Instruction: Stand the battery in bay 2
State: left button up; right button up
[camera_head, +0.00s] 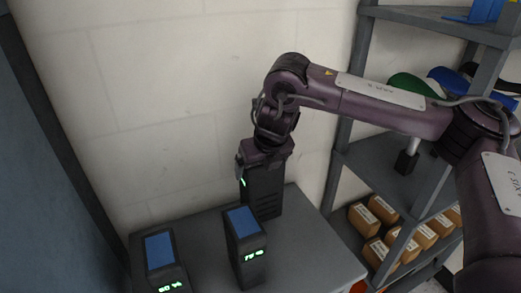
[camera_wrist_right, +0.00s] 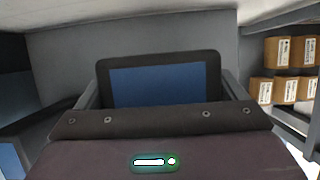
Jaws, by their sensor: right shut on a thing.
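My right gripper (camera_head: 264,165) points down at the back of the grey bench and is shut on a dark battery (camera_head: 264,196). The battery is upright, with a small green light at its left edge. In the right wrist view its blue top panel (camera_wrist_right: 150,86) sits between the fingers. Its lower end is at or close to the bench top; I cannot tell whether it touches. No bay number is readable, so I cannot tell which bay is below it. My left gripper is not in view.
Two other blue-topped batteries with green displays stand on the bench (camera_head: 312,252): one in the middle (camera_head: 245,245), close in front of the held one, and one at left (camera_head: 162,262). A shelf rack (camera_head: 345,130) with small boxes (camera_head: 383,210) stands at right. A pale wall is behind.

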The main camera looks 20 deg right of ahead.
jog(key=shift+w+f+p, duration=0.15)
jog(key=shift+f+p, duration=0.2)
jog(key=shift+f, duration=2.3)
jog(key=o, duration=1.6)
jog(key=shift+f, duration=0.25)
jog(key=shift+o, duration=0.8)
jog(key=shift+s+r, duration=0.1)
jog(key=shift+s, duration=0.15)
